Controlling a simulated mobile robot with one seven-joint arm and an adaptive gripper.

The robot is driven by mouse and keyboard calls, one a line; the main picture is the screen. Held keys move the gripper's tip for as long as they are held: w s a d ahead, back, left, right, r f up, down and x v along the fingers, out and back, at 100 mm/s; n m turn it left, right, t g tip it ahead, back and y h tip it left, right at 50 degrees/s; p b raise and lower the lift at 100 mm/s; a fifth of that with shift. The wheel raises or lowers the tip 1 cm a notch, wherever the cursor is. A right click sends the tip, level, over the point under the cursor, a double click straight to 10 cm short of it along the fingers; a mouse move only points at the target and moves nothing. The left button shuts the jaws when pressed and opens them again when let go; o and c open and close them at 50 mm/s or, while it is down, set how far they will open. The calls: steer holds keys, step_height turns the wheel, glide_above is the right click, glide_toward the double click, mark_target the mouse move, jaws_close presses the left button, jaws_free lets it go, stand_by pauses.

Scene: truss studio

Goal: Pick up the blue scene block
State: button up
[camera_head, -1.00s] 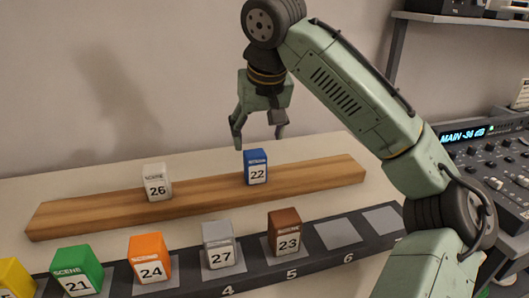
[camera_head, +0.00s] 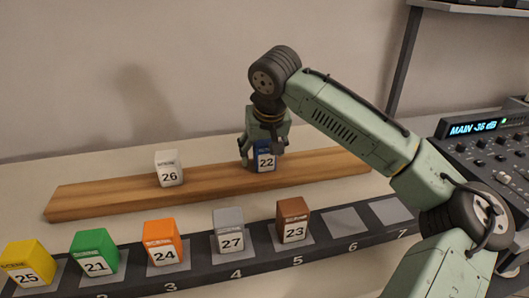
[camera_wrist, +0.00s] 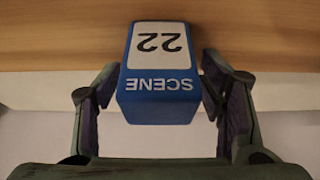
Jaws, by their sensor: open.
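The blue scene block (camera_head: 264,158), numbered 22, stands on the wooden board (camera_head: 110,201). My gripper (camera_head: 262,165) is lowered over it, with a finger on either side. In the wrist view the blue block (camera_wrist: 158,100) sits between the two open fingers of my gripper (camera_wrist: 158,100), its "SCENE" and "22" label upside down. A gap shows at the left finger; the right finger is close to the block, and I cannot tell if it touches. The upper part of the block is partly hidden by my gripper in the head view.
A white block 26 (camera_head: 169,168) stands on the board to the left. In front, a dark numbered rail (camera_head: 262,250) holds yellow (camera_head: 28,263), green (camera_head: 94,252), orange (camera_head: 161,241), grey (camera_head: 229,231) and brown (camera_head: 293,219) blocks. Slots 6 and 7 are empty. A mixing console (camera_head: 490,155) stands at right.

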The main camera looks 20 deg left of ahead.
steer(key=shift+c, duration=0.2)
steer(key=c, duration=1.3)
steer(key=shift+o, duration=0.2)
steer(key=shift+r, duration=0.1)
